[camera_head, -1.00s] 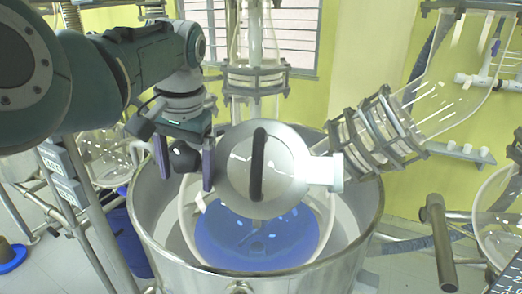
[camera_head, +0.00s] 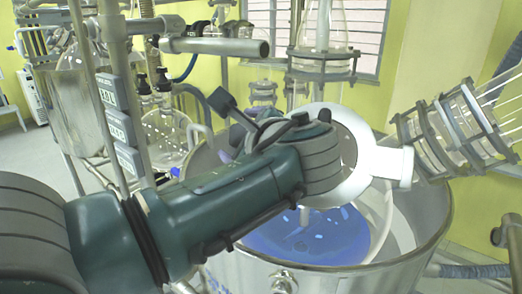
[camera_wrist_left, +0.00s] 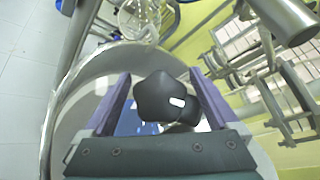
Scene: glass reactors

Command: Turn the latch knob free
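The latch knob (camera_wrist_left: 158,97) is a black, lobed knob in the middle of the left wrist view. My left gripper (camera_wrist_left: 160,74) has its two purple fingers on either side of the knob, with narrow gaps showing between, so it looks open around it. In the head view my left arm covers the knob and most of the gripper. My right gripper is in neither view.
The wide metal vessel (camera_head: 440,240) with a blue interior lies under my wrist. A clamped glass pipe (camera_head: 455,125) rises at the right. A metal tube (camera_head: 215,46) and labelled frame posts (camera_head: 118,125) stand at the left. Open floor shows at the far left.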

